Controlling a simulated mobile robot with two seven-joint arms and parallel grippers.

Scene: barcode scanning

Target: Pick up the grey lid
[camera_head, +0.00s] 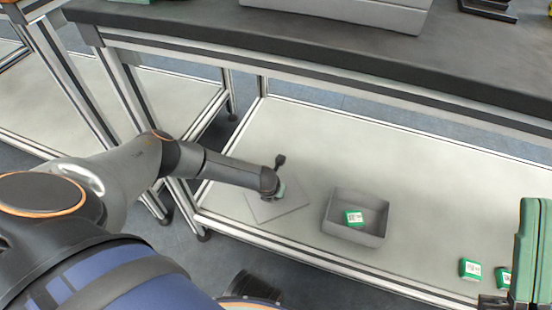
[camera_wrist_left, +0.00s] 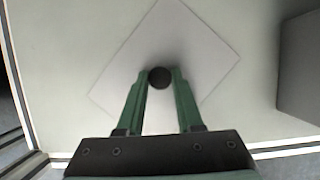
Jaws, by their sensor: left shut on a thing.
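The grey lid (camera_head: 264,213) is a flat square plate on the lower shelf, left of the open grey box. In the left wrist view the lid (camera_wrist_left: 200,45) lies turned like a diamond, with a round dark knob (camera_wrist_left: 159,77) near its middle. My left gripper (camera_wrist_left: 160,80) has its green fingers shut on the knob, one on each side. In the head view the left gripper (camera_head: 279,192) is mostly hidden by its own arm. My right gripper (camera_head: 527,245) shows only partly at the right edge, and its fingertip gap cannot be made out.
The open grey box (camera_head: 378,238) on the shelf (camera_head: 310,120) holds a green-and-white small box (camera_head: 353,218). Two similar boxes lie at the shelf's right front (camera_head: 470,268). The dark worktop (camera_head: 300,50) runs above the shelf, with metal posts at its left.

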